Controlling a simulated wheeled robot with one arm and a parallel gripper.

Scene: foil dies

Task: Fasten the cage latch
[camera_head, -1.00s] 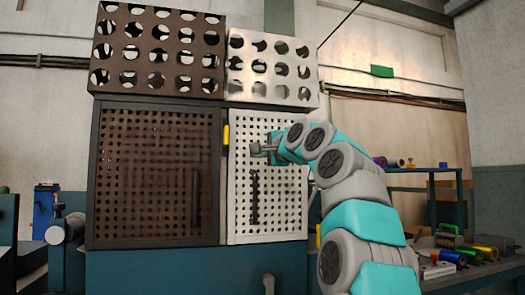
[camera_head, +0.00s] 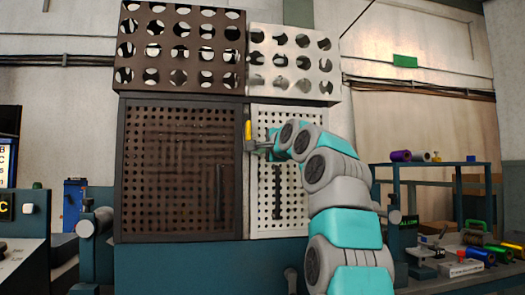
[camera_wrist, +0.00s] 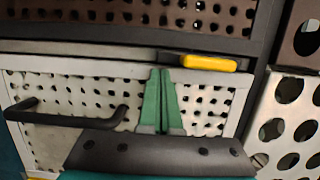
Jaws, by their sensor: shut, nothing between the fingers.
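The cage has a dark brown perforated door (camera_head: 180,172) on the left and a white perforated door (camera_head: 292,212) on the right, each with a black upright handle. A latch with a yellow grip (camera_head: 248,131) stands upright at the seam between them; the yellow grip also shows in the wrist view (camera_wrist: 210,62). Whether it is fastened I cannot tell. My gripper (camera_head: 257,147) is just below and right of the yellow grip. In the wrist view its green fingers (camera_wrist: 160,70) are together and empty, tips beside the latch's dark end; contact is unclear.
A brown box with round holes (camera_head: 180,47) and a silver one (camera_head: 292,65) sit on top of the cage. A blue shelf and bench (camera_head: 440,182) with several coloured spools stand at the right. A vise (camera_head: 95,222) is at the left.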

